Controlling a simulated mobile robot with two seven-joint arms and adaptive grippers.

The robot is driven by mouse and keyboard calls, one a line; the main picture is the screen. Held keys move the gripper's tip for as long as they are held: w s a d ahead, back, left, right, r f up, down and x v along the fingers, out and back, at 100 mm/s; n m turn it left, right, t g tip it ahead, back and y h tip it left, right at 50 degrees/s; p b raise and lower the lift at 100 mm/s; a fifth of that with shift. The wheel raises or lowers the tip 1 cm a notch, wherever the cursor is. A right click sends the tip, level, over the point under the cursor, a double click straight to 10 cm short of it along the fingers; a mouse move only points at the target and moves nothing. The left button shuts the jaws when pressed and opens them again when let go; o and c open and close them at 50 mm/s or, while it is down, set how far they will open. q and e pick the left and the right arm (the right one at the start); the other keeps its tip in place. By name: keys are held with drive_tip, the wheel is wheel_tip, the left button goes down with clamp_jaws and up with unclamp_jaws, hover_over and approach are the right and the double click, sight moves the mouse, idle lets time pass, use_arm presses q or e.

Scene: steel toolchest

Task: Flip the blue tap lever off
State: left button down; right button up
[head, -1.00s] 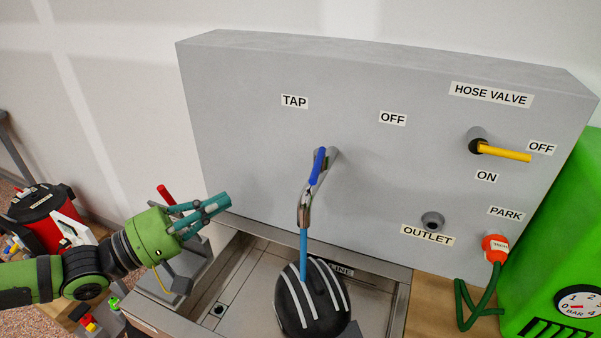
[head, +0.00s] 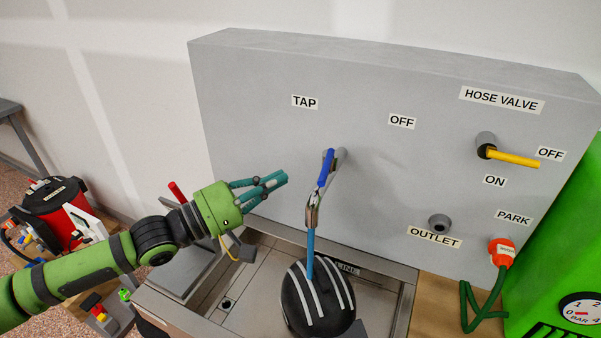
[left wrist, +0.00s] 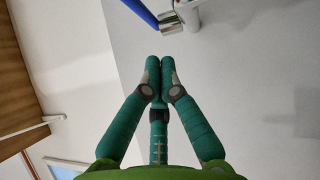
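The blue tap lever (head: 326,168) sits on the chrome tap (head: 313,205) that comes out of the grey panel. It slants, with its upper end by the tap's mount, and points away from the OFF label (head: 402,121). A blue stream (head: 310,252) runs from the spout onto a black striped ball. My left gripper (head: 280,179) is left of the lever, apart from it, with its teal fingers together and empty. In the left wrist view the fingertips (left wrist: 160,63) touch each other, and the blue lever (left wrist: 141,12) shows beyond them at the top. My right gripper is not in view.
The black striped ball (head: 318,300) is in the steel sink (head: 255,262) below the spout. A yellow hose valve lever (head: 512,159) and an orange plug (head: 501,251) are to the right. A red lever (head: 178,192) stands behind my left wrist.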

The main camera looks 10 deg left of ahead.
sight(327, 171)
use_arm(q)
drive_tip(key=d, duration=0.1)
drive_tip(key=d+p, duration=0.1)
drive_tip(key=d, duration=0.1)
drive_tip(key=d+r+p, duration=0.1)
drive_tip(key=shift+w+d, duration=0.35)
drive_tip(key=shift+d, duration=0.05)
drive_tip(key=shift+s+d+n+t+y+p, duration=0.1)
drive_tip(key=shift+d+n+t+y+p, duration=0.25)
drive_tip(key=shift+p, duration=0.25)
